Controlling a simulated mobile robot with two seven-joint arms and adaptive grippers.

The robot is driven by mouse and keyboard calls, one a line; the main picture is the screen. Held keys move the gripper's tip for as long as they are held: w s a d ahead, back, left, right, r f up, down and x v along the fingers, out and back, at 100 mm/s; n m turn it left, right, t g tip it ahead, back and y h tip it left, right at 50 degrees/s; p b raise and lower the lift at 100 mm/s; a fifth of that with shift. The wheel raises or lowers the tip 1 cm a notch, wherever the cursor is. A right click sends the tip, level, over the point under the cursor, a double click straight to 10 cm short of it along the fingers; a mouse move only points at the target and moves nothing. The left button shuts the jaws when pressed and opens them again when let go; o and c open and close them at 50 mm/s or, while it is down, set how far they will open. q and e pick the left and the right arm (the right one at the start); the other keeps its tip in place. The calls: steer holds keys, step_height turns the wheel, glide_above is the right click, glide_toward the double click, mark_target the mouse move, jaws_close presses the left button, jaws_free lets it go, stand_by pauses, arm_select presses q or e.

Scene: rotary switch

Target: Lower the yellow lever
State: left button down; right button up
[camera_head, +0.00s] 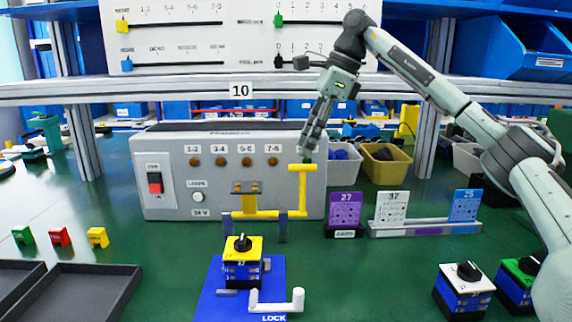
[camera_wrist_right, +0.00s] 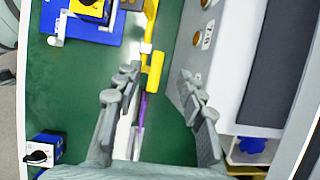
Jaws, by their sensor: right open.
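The yellow lever (camera_head: 303,192) stands upright in front of the grey control box, with a short crossbar handle at its top and a horizontal bar at its foot. My right gripper (camera_head: 308,152) points down just above the lever's top handle. In the right wrist view the fingers of the right gripper (camera_wrist_right: 160,76) are spread, and the yellow lever (camera_wrist_right: 154,70) shows between and beyond their tips. I cannot tell whether a finger touches it. My left gripper is not in view.
The grey control box (camera_head: 170,208) stands behind the lever. A yellow-topped rotary switch (camera_head: 243,266) sits on a blue base (camera_head: 211,296) with a white lock handle (camera_head: 298,300). Numbered cards (camera_head: 391,207) stand to the right. The shelf edge (camera_head: 180,92) runs behind the right gripper.

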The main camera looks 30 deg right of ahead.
mark_target(296, 168)
steer(key=x, duration=0.7)
steer(key=shift+s+f, duration=0.1)
steer(key=shift+s, duration=0.15)
steer(key=shift+c, duration=0.2)
jaws_close()
